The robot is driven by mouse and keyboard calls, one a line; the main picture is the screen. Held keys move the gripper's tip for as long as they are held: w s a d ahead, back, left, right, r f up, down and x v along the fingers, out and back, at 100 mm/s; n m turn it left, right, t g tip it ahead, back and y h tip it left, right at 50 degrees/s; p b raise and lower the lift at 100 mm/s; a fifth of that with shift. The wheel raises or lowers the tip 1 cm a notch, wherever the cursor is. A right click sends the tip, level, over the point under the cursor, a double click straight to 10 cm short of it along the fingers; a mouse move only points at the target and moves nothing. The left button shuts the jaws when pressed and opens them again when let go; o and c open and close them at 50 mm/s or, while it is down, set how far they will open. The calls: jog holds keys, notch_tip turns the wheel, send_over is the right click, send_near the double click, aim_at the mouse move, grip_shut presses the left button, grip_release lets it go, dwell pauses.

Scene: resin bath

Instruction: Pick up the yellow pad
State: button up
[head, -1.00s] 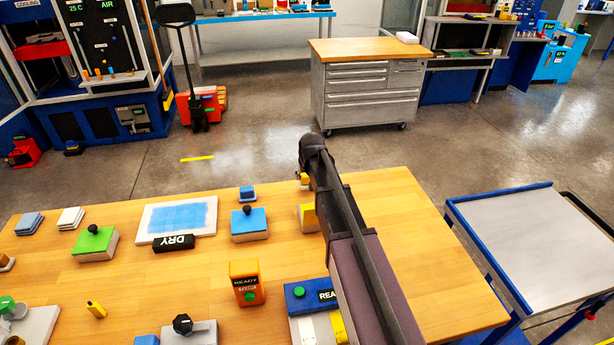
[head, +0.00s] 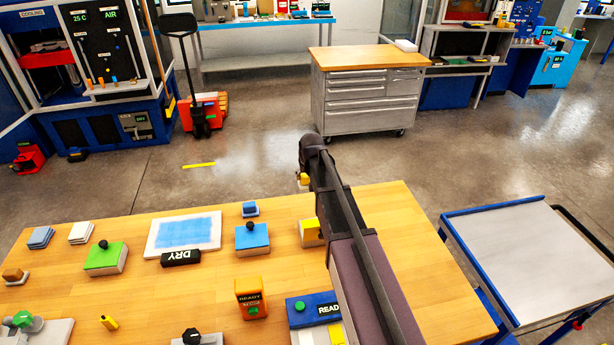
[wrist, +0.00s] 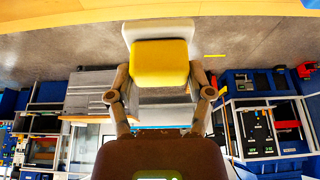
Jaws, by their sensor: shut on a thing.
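The yellow pad (wrist: 160,62) sits between the two fingers of my gripper (wrist: 160,78) in the wrist view, with a pale white part (wrist: 158,27) beyond it. My gripper is shut on it. In the head view a small piece of the yellow pad (head: 304,179) shows at the left of my arm's end. It appears held above the table's far edge, and my arm hides the rest of it and the fingers. A larger yellow-topped block (head: 311,230) stands on the wooden table, partly behind my arm.
A grey-topped cart (head: 545,255) stands at the right.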

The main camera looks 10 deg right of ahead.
dwell(0.5)
jog(key=o, duration=0.4)
jog(key=shift+c, duration=1.3)
